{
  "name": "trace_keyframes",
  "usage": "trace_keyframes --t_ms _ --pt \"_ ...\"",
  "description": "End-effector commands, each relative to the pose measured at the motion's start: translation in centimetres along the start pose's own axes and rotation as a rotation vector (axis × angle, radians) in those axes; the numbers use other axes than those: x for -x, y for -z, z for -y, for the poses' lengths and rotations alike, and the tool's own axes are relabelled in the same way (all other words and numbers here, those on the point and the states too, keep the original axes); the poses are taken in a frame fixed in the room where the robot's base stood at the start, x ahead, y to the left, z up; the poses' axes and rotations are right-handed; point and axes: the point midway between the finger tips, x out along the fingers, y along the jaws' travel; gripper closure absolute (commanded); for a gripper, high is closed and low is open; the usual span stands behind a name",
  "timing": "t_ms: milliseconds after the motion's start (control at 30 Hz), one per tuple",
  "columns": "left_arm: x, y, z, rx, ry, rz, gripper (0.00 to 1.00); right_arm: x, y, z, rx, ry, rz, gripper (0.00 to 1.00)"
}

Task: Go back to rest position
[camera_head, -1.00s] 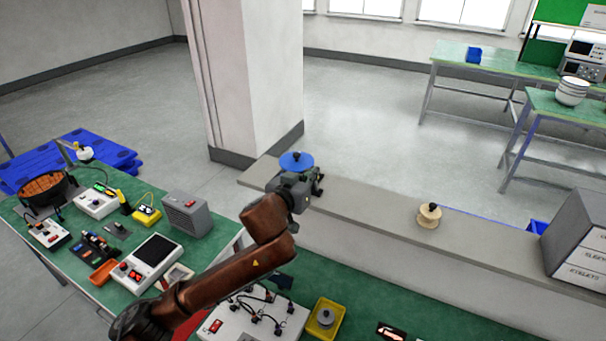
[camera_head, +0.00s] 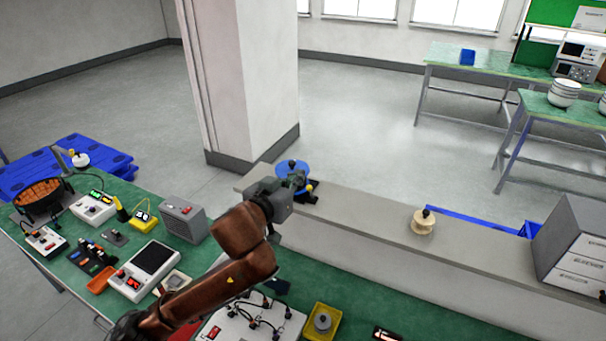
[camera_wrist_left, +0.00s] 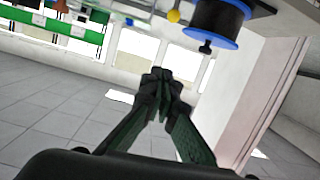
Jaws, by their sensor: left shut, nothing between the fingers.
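My left arm comes in from the lower left in the head view. My left gripper (camera_head: 296,184) is above the grey ledge, in front of or beside a blue spool (camera_head: 293,168). In the left wrist view the fingers (camera_wrist_left: 161,82) meet at their tips with nothing between them. There the spool, with a blue flange and dark winding (camera_wrist_left: 219,22), is above and to the right, apart from the fingers. My right gripper is in neither view.
The grey ledge (camera_head: 370,214) carries a cream spool (camera_head: 422,222) and a grey drawer cabinet (camera_head: 575,245). A green bench (camera_head: 120,190) at left holds instruments and an orange tray (camera_head: 101,281). A yellow bin (camera_head: 321,321) sits on the lower bench. A pillar (camera_head: 240,80) stands behind.

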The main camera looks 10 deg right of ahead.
Motion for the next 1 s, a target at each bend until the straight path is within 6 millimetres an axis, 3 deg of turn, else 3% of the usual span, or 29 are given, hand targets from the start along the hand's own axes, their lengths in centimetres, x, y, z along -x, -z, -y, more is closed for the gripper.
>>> trace_keyframes --t_ms 467,567,667,767,1000 --pt "1.0 0.0 0.1 0.0 0.001 0.001 1.0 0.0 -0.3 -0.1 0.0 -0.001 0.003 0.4" --pt "0.9 -0.9 0.6 0.007 0.006 0.011 1.0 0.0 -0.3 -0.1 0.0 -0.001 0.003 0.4" --pt "1.0 -3.9 2.4 0.029 0.024 0.042 1.0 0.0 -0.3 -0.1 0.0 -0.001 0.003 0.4" --pt "1.6 -8.7 5.2 0.062 0.051 0.091 1.0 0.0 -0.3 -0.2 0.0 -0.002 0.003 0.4" --pt "5.6 -22.7 12.4 0.143 0.155 0.239 1.0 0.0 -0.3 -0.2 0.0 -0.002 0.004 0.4"
